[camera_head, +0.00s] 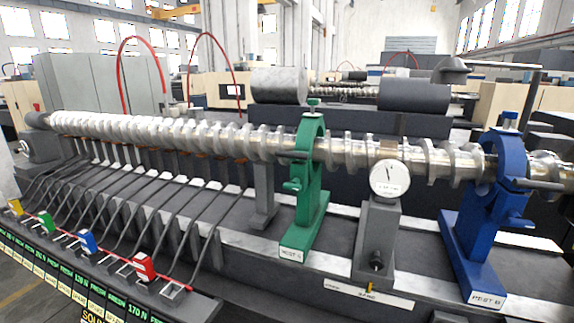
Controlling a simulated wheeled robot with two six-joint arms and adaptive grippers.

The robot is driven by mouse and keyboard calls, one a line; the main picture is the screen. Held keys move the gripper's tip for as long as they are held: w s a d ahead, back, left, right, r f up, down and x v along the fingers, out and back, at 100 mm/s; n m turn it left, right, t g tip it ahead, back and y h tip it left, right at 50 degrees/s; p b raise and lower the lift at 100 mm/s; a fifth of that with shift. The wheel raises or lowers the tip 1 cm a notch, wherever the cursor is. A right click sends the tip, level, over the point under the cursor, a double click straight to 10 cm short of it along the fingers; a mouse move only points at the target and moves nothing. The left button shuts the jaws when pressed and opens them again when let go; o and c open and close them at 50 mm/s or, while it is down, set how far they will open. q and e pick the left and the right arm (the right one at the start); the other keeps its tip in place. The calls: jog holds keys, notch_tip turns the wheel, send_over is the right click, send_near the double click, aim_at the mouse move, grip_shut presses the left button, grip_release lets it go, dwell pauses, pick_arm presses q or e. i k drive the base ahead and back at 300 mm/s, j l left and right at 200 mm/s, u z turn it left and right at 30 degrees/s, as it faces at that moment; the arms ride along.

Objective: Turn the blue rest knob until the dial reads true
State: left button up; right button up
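The blue rest (490,210), labelled REST B, stands at the right around the silver crankshaft-like shaft (350,152). A small blue knob (510,118) sits on its top, and another blue knob-like part (515,222) sticks out from its right side. The round white dial (390,180) stands on a grey post just left of the blue rest, below the shaft. Its thin dark needle points roughly upward; its markings are too small to read. Neither gripper shows in the head view.
A green rest (308,185) labelled REST A stands left of the dial. A row of dark bent levers (130,210) with coloured tags, including a red one (144,267), fills the left front. The bed (335,262) between the green and blue rests is fairly clear around the dial post.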

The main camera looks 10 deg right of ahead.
aim_at(508, 115)
jog(key=z, duration=1.8)
jog(key=i+l+u, duration=0.25)
jog(key=k+l, duration=0.05)
jog(key=k, duration=0.05)
